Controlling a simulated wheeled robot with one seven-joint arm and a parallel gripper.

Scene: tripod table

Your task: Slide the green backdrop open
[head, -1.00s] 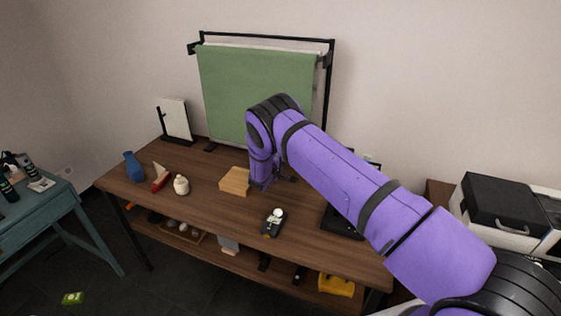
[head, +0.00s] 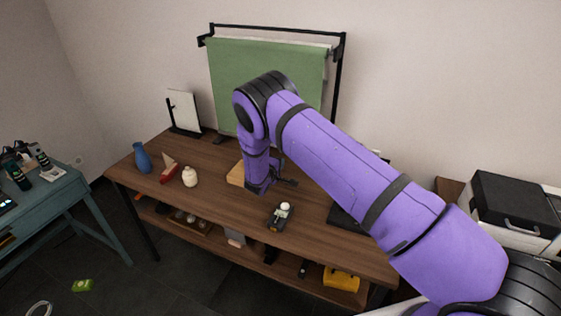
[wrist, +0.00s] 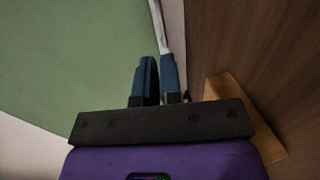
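The green backdrop (head: 255,68) hangs from a black frame (head: 340,75) at the back of the wooden table, with a white strip along its top edge. My arm hides its lower right part. In the wrist view the green backdrop (wrist: 60,60) fills the left side, with a pale edge beyond the fingertips. My gripper (head: 293,183) is low over the table, in front of the backdrop and apart from it. In the wrist view my gripper's blue fingers (wrist: 159,60) lie close together, with nothing seen between them.
On the wooden table (head: 215,205) a light wooden block (head: 236,174) sits beside my gripper, partly hidden. A small dark device (head: 280,216) is in front. A blue vase (head: 142,157), a red item and a white jar stand left.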

